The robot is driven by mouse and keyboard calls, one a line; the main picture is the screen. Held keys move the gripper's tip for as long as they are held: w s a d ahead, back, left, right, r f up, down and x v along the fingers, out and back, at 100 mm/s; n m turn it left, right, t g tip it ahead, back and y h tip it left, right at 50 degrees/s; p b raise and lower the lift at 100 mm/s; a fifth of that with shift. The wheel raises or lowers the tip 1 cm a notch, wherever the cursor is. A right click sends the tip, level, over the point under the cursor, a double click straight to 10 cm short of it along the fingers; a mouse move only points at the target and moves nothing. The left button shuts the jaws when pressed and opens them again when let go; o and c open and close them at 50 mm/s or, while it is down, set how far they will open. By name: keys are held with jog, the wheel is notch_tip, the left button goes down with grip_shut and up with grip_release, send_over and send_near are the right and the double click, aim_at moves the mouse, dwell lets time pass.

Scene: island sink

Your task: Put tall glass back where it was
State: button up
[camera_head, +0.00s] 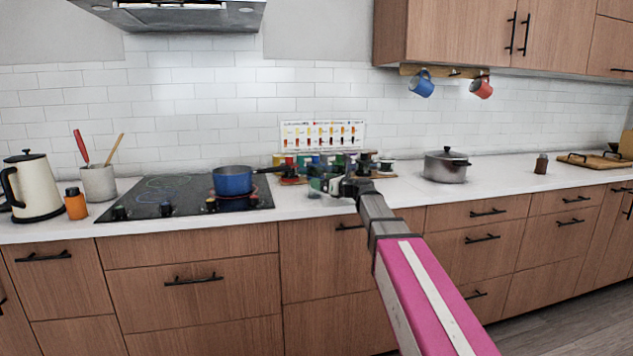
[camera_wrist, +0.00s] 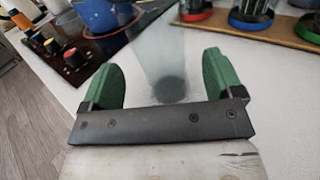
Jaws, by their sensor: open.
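The tall glass (camera_wrist: 168,62) is a clear, faintly grey see-through shape in the wrist view. It is on the white counter, with its darker round base toward my gripper. My gripper (camera_wrist: 160,75) has its two green fingers apart, one on each side of the glass. I see a gap on both sides, so the fingers do not appear to be closed on it. In the head view my gripper (camera_head: 325,187) is at the counter's front part, right of the stove. The glass is hard to make out there against the clutter.
A blue pot (camera_head: 232,181) stands on the black stove (camera_head: 160,198) to the left. Small coloured containers on a wooden board (camera_wrist: 270,35) are close behind my gripper. A steel pot (camera_head: 446,166) stands to the right, with clear counter around it.

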jog(key=v, duration=0.8)
dwell(2.2)
